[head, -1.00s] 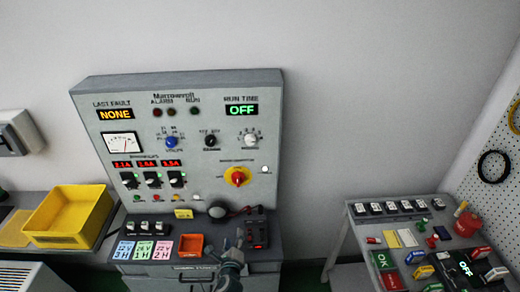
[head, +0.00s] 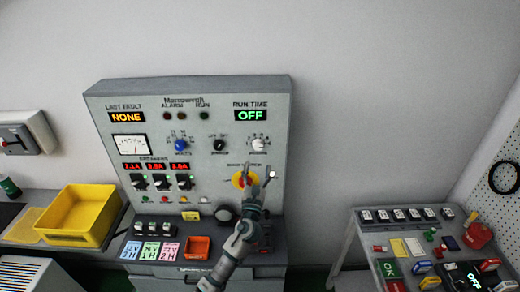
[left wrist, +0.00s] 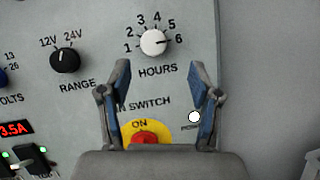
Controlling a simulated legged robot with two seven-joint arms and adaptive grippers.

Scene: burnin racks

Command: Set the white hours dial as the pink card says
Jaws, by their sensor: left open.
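The white hours dial (head: 259,143) is on the upper right of the grey panel. In the left wrist view the dial (left wrist: 154,42) has numbers 1 to 6 around it; its dark mark seems to face the 6 side. The pink card (head: 169,252) lies on the ledge, rightmost of three cards; its small lower line looks like 2 H. My left gripper (head: 257,172) is open and empty, below the dial and over the switch area. In the wrist view its fingers (left wrist: 160,75) stand apart, below the dial. My right gripper is out of view.
A red and yellow main switch (head: 239,180) sits just below the dial, partly behind my gripper. The black range knob (head: 219,144) is left of the dial. An orange tray (head: 198,248) is on the ledge. A yellow bin (head: 75,220) stands at left.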

